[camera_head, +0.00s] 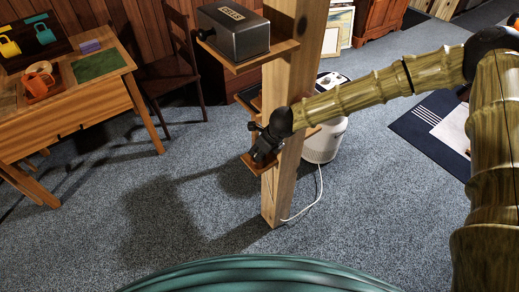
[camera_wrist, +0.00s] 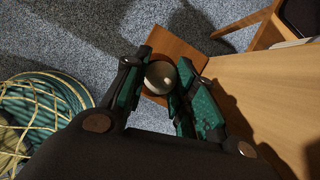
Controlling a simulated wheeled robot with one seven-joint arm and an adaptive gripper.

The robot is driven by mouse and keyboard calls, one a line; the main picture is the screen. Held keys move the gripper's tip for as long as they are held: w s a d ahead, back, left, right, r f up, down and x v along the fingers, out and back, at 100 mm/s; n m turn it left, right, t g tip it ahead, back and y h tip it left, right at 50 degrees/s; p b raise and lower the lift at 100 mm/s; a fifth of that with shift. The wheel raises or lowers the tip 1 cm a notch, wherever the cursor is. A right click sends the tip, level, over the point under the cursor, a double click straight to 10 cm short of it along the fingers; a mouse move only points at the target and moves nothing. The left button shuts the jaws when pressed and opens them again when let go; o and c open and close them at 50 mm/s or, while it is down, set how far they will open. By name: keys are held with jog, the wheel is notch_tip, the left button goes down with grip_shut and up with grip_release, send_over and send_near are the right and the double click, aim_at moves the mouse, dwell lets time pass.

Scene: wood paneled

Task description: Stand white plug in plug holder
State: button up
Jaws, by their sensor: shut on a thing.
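My gripper (camera_head: 262,152) is at the left side of a wooden post, just above a small wooden shelf (camera_head: 248,167). In the wrist view its green-padded fingers (camera_wrist: 157,88) are shut on a round, pale thing (camera_wrist: 160,74), seen end-on; it looks like the white plug. The shelf's brown board (camera_wrist: 165,42) shows below and beyond it in the wrist view. I cannot tell whether the plug touches the board. No separate plug holder can be made out; this shelf may be it. In the head view the plug is hidden by my gripper.
The post (camera_head: 284,95) carries a higher shelf with a grey metal box (camera_head: 233,32). A white round appliance (camera_head: 322,143) stands behind it, with a white cord (camera_head: 318,193) along the floor. A desk (camera_head: 70,115) and chair (camera_head: 172,75) are at left. Carpet between is clear.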

jog(key=shift+f, duration=0.25)
dwell(0.4)
jog(key=o, duration=1.4)
jog(key=shift+o, duration=0.2)
jog(key=shift+r, duration=0.1)
jog(key=v, duration=1.1)
jog(key=shift+s+d+r, duration=0.15)
jog(key=shift+r, duration=0.2)
